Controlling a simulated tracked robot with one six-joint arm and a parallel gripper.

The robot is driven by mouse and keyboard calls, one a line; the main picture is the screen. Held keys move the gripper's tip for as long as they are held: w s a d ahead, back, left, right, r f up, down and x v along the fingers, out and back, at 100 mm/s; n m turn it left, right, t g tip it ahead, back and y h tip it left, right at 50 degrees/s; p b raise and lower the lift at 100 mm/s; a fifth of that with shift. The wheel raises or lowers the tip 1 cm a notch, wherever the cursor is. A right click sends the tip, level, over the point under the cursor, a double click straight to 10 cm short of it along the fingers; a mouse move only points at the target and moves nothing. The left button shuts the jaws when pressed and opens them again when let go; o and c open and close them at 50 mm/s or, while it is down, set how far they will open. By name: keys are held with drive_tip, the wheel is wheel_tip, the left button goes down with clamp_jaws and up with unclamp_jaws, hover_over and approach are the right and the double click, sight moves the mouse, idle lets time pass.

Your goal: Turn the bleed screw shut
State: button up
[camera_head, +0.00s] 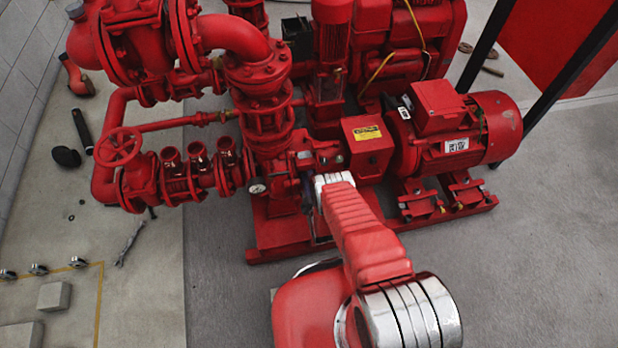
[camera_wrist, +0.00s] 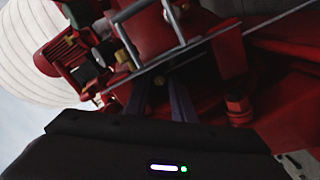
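In the wrist view, the two dark fingers of my gripper (camera_wrist: 160,98) reach up into the pumpset and stand apart with a gap between them. A small brass-coloured fitting (camera_wrist: 160,80) shows near their tips. It may be the bleed screw, but it is small and dim, and I cannot tell if a finger touches it. In the head view, my gripper (camera_head: 308,192) is a dark shape low beside the pump casing (camera_head: 302,158), mostly hidden by my red and silver arm. I cannot make out the bleed screw there.
A red motor (camera_head: 455,130) stands right of the pump, on a red base frame (camera_head: 275,235). Pipes with a handwheel (camera_head: 118,147) and a pressure gauge (camera_head: 258,187) are to the left. In the wrist view, a thin grey bar (camera_wrist: 190,45) crosses near the fingers. Floor at right is clear.

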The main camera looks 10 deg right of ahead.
clamp_jaws()
idle(0.5)
